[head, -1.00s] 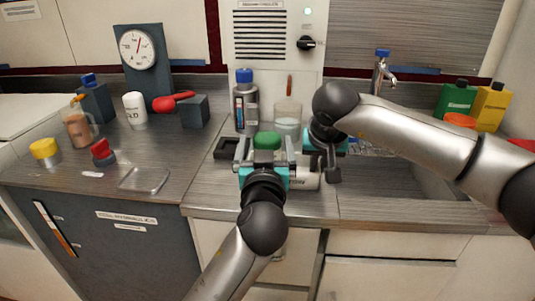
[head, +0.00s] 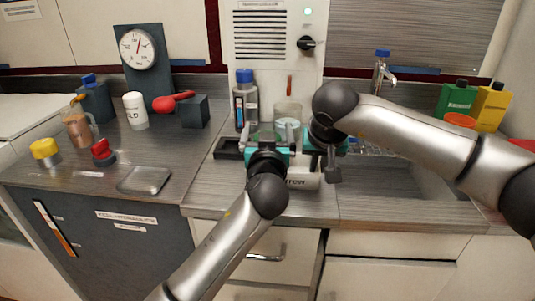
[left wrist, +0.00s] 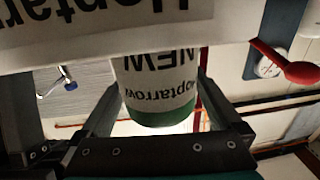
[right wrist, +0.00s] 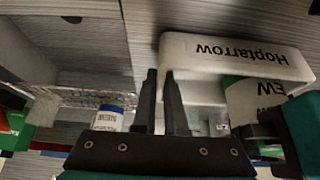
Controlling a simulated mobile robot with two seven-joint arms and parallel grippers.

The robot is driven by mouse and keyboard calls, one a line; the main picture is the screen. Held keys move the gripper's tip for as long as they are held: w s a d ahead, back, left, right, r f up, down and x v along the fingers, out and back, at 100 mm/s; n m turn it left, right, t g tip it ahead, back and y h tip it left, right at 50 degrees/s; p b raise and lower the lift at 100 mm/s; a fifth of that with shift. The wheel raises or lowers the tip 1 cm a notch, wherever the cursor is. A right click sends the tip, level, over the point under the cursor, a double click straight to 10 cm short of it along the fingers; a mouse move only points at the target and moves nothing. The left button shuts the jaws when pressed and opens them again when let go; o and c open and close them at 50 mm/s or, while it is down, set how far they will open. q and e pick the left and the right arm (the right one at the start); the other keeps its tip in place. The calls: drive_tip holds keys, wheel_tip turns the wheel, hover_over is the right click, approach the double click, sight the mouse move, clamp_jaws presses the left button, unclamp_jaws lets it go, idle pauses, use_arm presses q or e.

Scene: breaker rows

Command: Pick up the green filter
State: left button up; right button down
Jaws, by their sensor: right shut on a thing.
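The green filter (left wrist: 160,85), a white cylinder with a green end and dark lettering, shows in the left wrist view between the fingers of my left gripper (left wrist: 160,108). The fingers stand apart, one on each side, with narrow gaps. In the head view my left gripper (head: 267,148) hides the filter.
A blue-capped bottle (head: 245,100) and a clear beaker (head: 288,118) stand behind the grippers. A dark tray (head: 228,148) is just left. The sink and tap (head: 382,70) are at the right. A shallow metal dish (head: 145,180) lies on the left counter.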

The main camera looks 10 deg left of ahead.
use_arm(q)
clamp_jaws()
idle(0.6)
